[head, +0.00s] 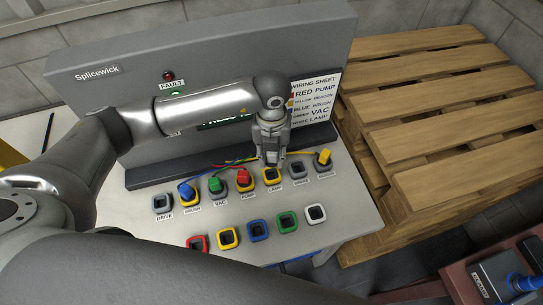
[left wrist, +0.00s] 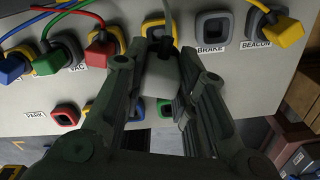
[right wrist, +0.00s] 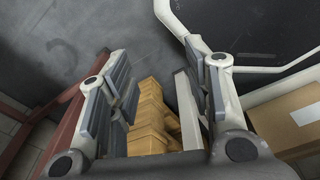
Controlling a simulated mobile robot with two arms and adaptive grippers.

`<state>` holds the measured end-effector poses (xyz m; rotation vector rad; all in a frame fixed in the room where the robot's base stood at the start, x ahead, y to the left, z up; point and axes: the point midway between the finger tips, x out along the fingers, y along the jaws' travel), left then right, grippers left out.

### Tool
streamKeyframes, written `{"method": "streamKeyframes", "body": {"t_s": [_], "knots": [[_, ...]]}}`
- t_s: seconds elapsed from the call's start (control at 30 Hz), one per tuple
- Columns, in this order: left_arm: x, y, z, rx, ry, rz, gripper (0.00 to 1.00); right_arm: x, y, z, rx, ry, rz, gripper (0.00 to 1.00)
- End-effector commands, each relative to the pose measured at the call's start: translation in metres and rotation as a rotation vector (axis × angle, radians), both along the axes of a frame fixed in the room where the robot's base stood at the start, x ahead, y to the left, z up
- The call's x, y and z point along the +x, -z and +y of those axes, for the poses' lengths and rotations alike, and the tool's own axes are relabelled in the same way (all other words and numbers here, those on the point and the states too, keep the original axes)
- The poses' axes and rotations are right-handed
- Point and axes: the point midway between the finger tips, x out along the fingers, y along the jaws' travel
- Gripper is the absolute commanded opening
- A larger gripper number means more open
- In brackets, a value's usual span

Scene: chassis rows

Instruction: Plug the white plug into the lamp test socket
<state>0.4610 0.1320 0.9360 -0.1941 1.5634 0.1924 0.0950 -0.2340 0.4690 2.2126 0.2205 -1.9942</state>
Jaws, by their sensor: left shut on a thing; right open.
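The white plug (left wrist: 162,78) is between the fingers of my left gripper (head: 271,157), which is shut on it. In the left wrist view the plug's dark front end overlaps the yellow-framed lamp test socket (left wrist: 150,25). I cannot tell whether the plug is in the socket or just in front of it. In the head view the lamp socket (head: 272,178) is directly below the left gripper's fingertips, and the plug is mostly hidden by the fingers. My right gripper (right wrist: 165,85) is open and empty, away from the panel.
Blue (head: 186,190), green (head: 215,184), red (head: 243,177) and yellow (head: 324,156) plugs sit in neighbouring sockets, with cables behind. The empty brake socket (head: 300,171) is just right of the lamp socket. Empty coloured park sockets, including a white one (head: 316,214), line the front. Wooden pallets (head: 440,100) stand right.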

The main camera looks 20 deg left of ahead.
Motion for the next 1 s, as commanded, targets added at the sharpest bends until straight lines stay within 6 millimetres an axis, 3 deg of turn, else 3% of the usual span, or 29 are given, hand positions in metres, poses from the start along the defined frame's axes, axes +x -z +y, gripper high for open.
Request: {"method": "streamKeyframes", "body": {"t_s": [0.2,0.6,1.0], "knots": [[0.0,0.011,0.0,0.0,0.004,0.0,0.02,-0.016,0.008,-0.001,-0.002,0.0,0.024,0.46],[0.0,0.045,0.0,0.0,0.003,0.001,0.02,-0.01,0.03,-0.001,-0.002,-0.001,0.016,0.46],[0.0,0.047,0.0,0.0,0.003,0.0,0.02,-0.006,0.03,-0.001,-0.001,-0.002,0.009,0.46]]}}
